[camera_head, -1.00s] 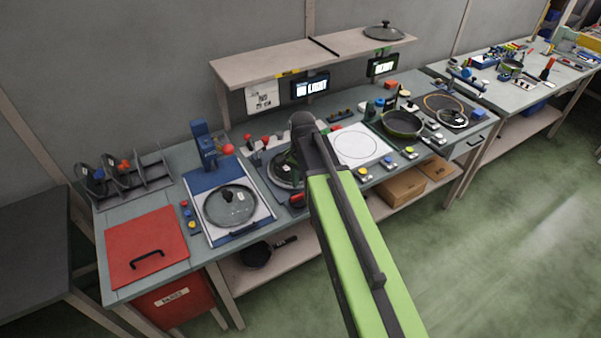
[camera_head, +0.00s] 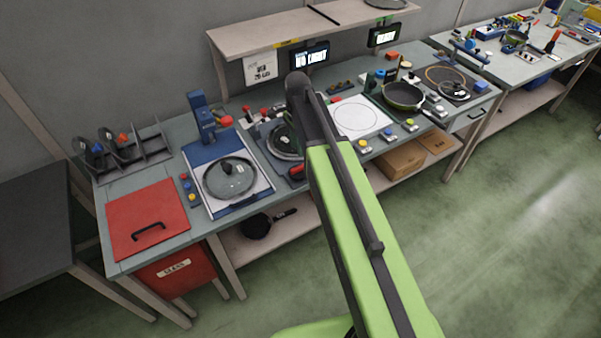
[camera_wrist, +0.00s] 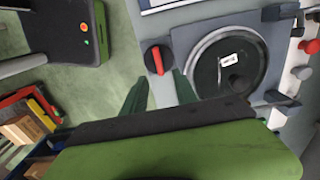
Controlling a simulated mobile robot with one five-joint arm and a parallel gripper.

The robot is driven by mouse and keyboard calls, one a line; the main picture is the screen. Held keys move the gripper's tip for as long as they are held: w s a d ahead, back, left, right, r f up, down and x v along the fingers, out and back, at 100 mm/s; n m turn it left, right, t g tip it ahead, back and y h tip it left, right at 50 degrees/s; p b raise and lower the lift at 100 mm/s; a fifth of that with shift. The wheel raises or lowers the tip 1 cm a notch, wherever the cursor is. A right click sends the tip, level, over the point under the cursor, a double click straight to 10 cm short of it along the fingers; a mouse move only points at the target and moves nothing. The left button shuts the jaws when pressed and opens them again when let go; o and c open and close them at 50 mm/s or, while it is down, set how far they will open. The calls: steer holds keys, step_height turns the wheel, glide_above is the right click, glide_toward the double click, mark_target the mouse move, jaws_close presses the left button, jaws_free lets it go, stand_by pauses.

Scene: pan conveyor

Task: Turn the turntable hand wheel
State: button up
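The turntable (camera_wrist: 262,72) shows in the wrist view as a grey-blue base with a round dark disc and a pale label. A black round knob with a red bar (camera_wrist: 157,58), seemingly the hand wheel, sits at its left edge. It also shows in the head view (camera_head: 297,172), just left of my arm. My gripper (camera_wrist: 160,88) is open, with two dark green fingers apart and nothing between them. The red bar lies just beyond the fingertips, roughly between them; I cannot tell the height gap. My gripper is hidden behind my arm in the head view.
A blue station with a glass lid (camera_head: 230,180) stands left of the turntable, beside a red cover (camera_head: 148,220). A white board with a circle (camera_head: 360,118) and a pan (camera_head: 403,96) are to the right. Small red-topped levers (camera_wrist: 308,47) stand close to the turntable.

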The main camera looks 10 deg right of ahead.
mark_target(299, 166)
step_height(299, 166, down, 10)
steer(key=b, duration=0.8)
steer(key=shift+f+b, duration=0.1)
steer(key=shift+b, duration=0.2)
jaws_close()
steer(key=shift+d, duration=0.3)
steer(key=shift+a, duration=0.25)
